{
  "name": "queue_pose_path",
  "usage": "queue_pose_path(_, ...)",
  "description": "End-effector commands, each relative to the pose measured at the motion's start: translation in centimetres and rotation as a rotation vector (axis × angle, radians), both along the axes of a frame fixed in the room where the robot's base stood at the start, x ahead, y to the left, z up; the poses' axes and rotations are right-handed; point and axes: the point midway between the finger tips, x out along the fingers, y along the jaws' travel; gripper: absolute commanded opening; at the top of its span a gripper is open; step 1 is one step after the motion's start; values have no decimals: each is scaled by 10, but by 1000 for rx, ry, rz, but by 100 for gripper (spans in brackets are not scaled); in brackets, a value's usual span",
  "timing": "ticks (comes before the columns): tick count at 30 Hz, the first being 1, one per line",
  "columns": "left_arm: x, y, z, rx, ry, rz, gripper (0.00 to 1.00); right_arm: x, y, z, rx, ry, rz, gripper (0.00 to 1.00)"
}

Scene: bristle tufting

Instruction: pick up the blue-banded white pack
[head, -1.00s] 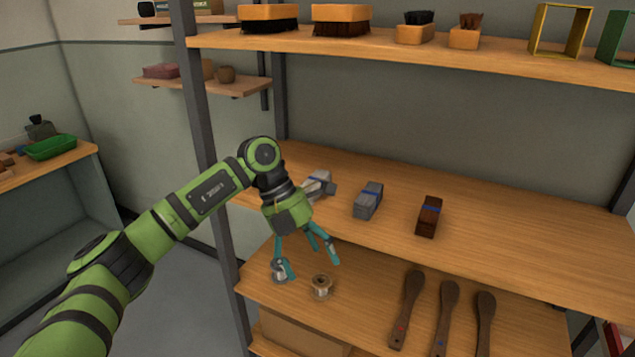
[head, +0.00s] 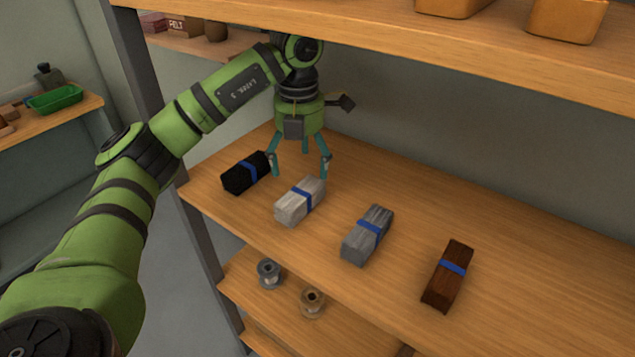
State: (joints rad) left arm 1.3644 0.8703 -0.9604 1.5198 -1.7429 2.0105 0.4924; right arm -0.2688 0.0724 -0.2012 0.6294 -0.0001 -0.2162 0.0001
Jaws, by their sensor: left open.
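The blue-banded white pack (head: 289,211) lies on the middle shelf board, between a black pack and a grey pack. My left gripper (head: 300,172) is open, with its teal fingers pointing down. In the head view it shows just behind and above the far end of the white pack. The fingers hold nothing, and I cannot tell whether one touches the pack. My right gripper is not in view.
A black pack (head: 246,173) lies left of the white one; a grey pack (head: 367,236) and a brown pack (head: 447,276) lie to the right. An upper shelf (head: 480,50) overhangs. Two spools (head: 269,274) stand on the lower shelf. The board's right back is clear.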

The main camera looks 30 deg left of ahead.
Motion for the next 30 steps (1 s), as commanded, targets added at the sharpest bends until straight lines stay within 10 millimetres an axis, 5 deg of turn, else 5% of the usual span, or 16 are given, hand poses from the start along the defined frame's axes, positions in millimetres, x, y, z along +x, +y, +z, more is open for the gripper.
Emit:
queue_pose_path(11,-2,-1,-32,-2,4,-1,87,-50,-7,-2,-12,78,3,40)
queue_pose_path(19,-3,0,-64,0,3,-1,87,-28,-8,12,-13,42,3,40)
queue_pose_path(27,-3,0,-69,-1,0,-2,87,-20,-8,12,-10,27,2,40)
queue_pose_path(28,-3,0,-69,-1,0,-2,83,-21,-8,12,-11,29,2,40)
queue_pose_path(30,-3,0,-69,-1,0,-2,55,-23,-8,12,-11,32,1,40)
